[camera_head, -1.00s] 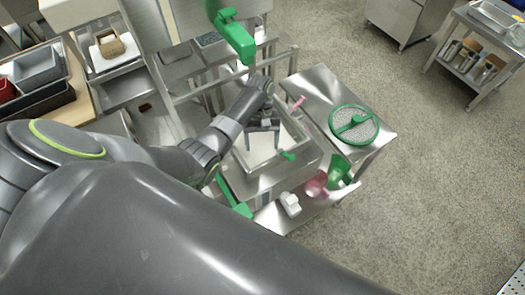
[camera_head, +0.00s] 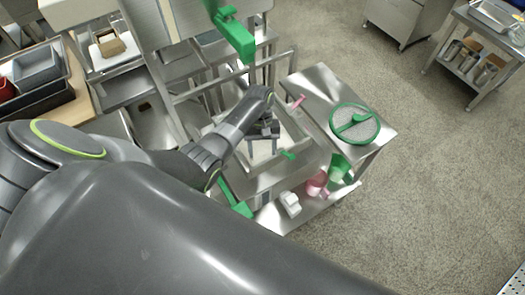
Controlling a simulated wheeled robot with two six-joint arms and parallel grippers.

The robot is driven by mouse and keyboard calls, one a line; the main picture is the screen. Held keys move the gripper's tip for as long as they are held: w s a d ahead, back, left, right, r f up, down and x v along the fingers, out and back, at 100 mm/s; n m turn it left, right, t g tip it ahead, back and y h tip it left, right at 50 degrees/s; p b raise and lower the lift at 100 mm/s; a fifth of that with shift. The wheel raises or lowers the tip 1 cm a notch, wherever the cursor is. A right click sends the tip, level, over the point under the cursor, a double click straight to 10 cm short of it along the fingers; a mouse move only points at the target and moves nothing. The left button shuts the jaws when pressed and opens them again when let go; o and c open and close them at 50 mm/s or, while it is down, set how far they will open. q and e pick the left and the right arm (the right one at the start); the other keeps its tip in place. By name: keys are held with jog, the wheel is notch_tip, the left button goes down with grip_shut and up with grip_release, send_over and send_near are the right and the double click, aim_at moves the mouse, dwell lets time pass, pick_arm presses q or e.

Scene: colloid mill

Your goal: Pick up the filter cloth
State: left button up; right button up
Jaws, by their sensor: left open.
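A flat white sheet, which looks like the filter cloth (camera_head: 244,159), lies inside a rectangular metal basin (camera_head: 262,181). My left gripper (camera_head: 263,149) is over the basin, with its fingers pointing down at the white sheet. The fingers are apart and I see nothing between them. I cannot tell whether the fingertips touch the sheet. My left forearm and gripper hide part of the sheet and the basin's far side. My right gripper is not in view.
A metal side table (camera_head: 322,92) holds a green-rimmed round sieve (camera_head: 369,126). A white object (camera_head: 290,203), a pink scoop (camera_head: 316,184) and a green container (camera_head: 341,166) are on the lower shelf. Open floor (camera_head: 440,190) is at right.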

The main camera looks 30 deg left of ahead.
pick_arm(q)
jog(key=c, duration=1)
grip_shut()
notch_tip(320, 180, up, 7)
jog(key=p, duration=0.7)
jog(key=shift+f, duration=0.2)
jog(key=shift+r+p, duration=0.55)
jog(key=shift+r, duration=2.15)
